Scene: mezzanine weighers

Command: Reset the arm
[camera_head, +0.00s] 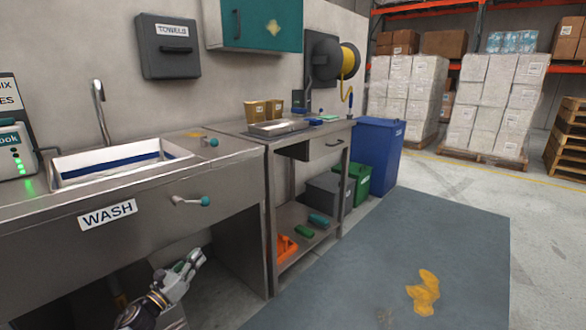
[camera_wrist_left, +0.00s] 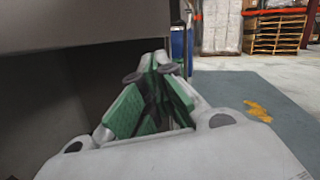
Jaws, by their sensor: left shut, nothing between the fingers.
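My left gripper (camera_head: 190,262) is low in front of the sink counter, below the drawer with the teal-tipped handle. In the left wrist view its green-padded fingers (camera_wrist_left: 160,68) come together at the tips, with nothing between them. It touches no object that I can see. My left arm comes up from the bottom edge of the head view. My right gripper does not show in either view.
The counter (camera_head: 232,157) with a sink (camera_head: 120,160) stands above the gripper. A lower shelf (camera_head: 292,222) holds an orange item and green items. A blue bin (camera_head: 378,155) stands farther right. The grey floor mat (camera_head: 440,225) is mostly clear, with a yellow stain.

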